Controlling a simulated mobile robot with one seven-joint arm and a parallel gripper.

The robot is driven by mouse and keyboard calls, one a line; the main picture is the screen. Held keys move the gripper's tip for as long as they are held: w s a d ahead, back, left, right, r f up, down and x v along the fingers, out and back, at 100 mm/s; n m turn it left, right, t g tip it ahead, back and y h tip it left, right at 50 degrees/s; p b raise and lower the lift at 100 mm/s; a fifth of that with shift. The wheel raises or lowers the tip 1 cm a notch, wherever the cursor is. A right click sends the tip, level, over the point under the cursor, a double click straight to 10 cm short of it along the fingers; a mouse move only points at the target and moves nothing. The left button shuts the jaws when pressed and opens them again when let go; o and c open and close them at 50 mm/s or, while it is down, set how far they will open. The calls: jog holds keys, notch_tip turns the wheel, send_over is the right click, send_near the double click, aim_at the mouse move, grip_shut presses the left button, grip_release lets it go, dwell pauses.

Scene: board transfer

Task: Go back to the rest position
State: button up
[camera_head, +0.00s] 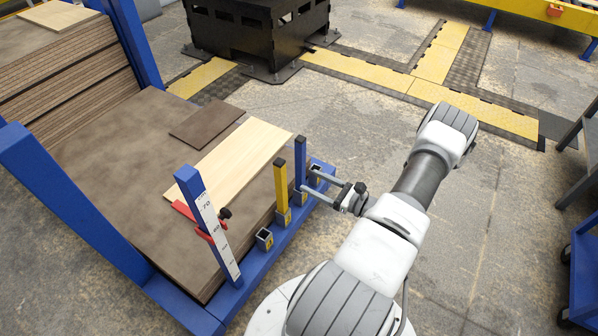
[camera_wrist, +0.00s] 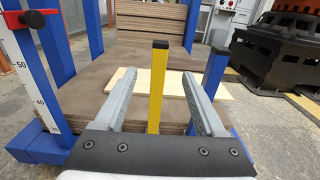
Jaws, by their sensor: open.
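My gripper (camera_head: 328,186) is open and empty at the front edge of the blue-framed board rack, near the posts. In the wrist view, the two fingers (camera_wrist: 160,100) are spread apart, with a yellow post (camera_wrist: 158,85) standing upright between them in the picture. I cannot tell from that view how far the post is from the fingers. In the head view, the yellow post (camera_head: 281,187) stands left of the fingertips. A light wooden board (camera_head: 232,155) lies flat on the stack of brown boards (camera_head: 150,190), and it also shows behind the fingers in the wrist view (camera_wrist: 124,82).
A blue post with a scale and red clamp (camera_head: 208,225) rises at the rack's front edge. A short blue post (camera_head: 300,160) stands beside the fingers. A small dark board (camera_head: 207,123) lies on the stack. A black machine base (camera_head: 258,35) stands behind. Open floor (camera_head: 480,200) lies to the right.

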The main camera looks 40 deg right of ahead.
jog(key=shift+v, duration=0.9)
